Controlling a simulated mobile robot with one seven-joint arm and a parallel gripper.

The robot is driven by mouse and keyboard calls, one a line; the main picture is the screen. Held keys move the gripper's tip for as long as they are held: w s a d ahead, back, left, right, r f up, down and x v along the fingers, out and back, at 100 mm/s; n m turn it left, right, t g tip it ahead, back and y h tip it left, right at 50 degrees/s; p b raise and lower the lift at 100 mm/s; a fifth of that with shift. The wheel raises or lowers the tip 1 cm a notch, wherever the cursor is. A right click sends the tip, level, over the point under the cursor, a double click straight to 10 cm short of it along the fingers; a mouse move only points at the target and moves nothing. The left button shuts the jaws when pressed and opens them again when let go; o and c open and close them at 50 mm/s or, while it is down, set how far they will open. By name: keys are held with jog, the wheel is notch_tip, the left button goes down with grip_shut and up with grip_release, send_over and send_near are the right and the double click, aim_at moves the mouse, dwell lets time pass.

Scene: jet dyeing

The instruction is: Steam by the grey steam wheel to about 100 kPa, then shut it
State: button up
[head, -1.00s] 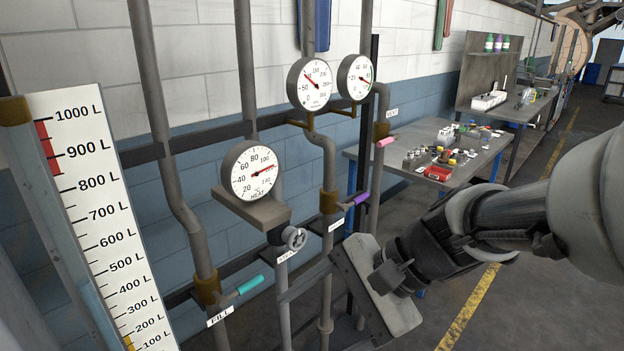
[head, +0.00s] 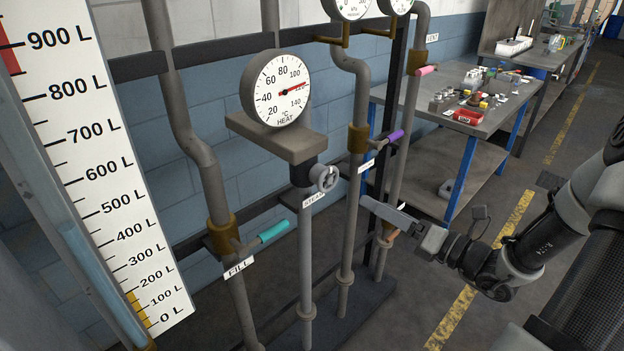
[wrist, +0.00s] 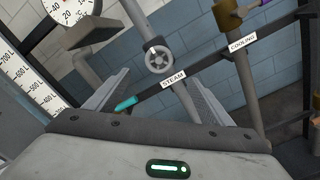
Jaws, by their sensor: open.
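The small grey steam wheel (head: 324,178) sits on its pipe below the heat dial, above a STEAM label (head: 313,199). My gripper (head: 372,205) is open and empty, to the right of the wheel and slightly lower in the head view. In the wrist view the wheel (wrist: 158,60) shows beyond and between the two fingers (wrist: 158,82), apart from them. The kPa dial (head: 348,6) is cut off at the top edge, so its needle cannot be read.
The teal FILL lever (head: 273,231) is left of the wheel; the purple lever (head: 394,138) on the cooling pipe and pink VENT lever (head: 427,71) are right. A level scale (head: 100,170) stands at left. A workbench (head: 420,97) with small items is behind.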

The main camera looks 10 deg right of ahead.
aim_at(331, 181)
jog(key=b+x, duration=0.1)
jog(key=x, duration=1.6)
jog(key=shift+s+b, duration=0.1)
jog(key=shift+b, duration=0.25)
jog(key=c, duration=1)
jog(key=shift+c, duration=0.2)
jog(key=shift+n, duration=0.4)
jog(key=n+b, duration=0.1)
jog(key=n, duration=0.2)
jog(key=shift+f+n+b, duration=0.1)
jog(key=shift+n+b, duration=0.2)
jog(key=shift+b, duration=0.05)
jog(key=shift+n+b, duration=1.45)
jog(key=shift+n, duration=0.75)
jog(key=o, duration=1)
